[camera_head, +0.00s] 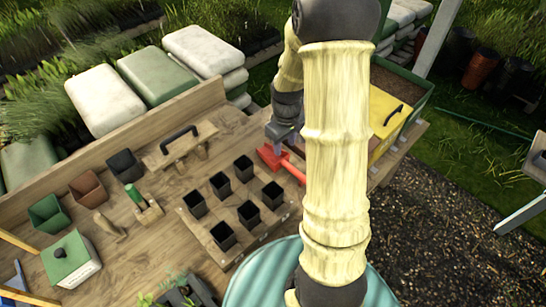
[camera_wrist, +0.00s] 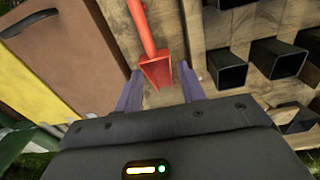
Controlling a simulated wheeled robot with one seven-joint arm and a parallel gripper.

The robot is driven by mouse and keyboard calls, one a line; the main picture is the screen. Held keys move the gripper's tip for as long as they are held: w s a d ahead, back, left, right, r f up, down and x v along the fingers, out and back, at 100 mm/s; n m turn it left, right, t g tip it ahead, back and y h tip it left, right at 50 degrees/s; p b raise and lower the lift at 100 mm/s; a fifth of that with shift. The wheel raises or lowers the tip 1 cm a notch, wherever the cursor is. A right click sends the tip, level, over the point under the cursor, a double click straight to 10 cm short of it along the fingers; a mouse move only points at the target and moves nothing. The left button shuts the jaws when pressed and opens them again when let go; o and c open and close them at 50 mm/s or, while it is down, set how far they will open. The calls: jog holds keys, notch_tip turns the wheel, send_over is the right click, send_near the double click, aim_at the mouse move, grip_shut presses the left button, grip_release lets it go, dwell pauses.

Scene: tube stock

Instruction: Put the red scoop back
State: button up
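The red scoop (camera_head: 273,157) lies on the wooden bench to the right of the black pots, its handle pointing to the lower right, partly behind my arm. In the wrist view the scoop (camera_wrist: 158,70) shows between and beyond the two purple fingers, with its handle running to the top edge. My gripper (camera_head: 282,137) is just above the scoop's head in the head view. In the wrist view my gripper (camera_wrist: 162,82) is open, with a gap on either side of the scoop. I cannot tell whether the fingers are level with it.
Several black square pots (camera_head: 249,214) stand on a board left of the scoop. A yellow lid (camera_head: 386,122) with a black handle and a soil-filled green bin (camera_head: 408,82) are at the right. A brown panel (camera_wrist: 62,50) with a dark handle lies beside the scoop in the wrist view.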

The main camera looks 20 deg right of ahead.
jog(key=s+a+r+m+t, duration=0.2)
jog(key=s+a+r+m, duration=0.1)
jog(key=s+a+r, duration=0.5)
jog(key=s+a, duration=0.3)
jog(key=shift+s, duration=0.15)
jog(key=shift+r, duration=0.1)
jog(key=shift+s+a, duration=0.1)
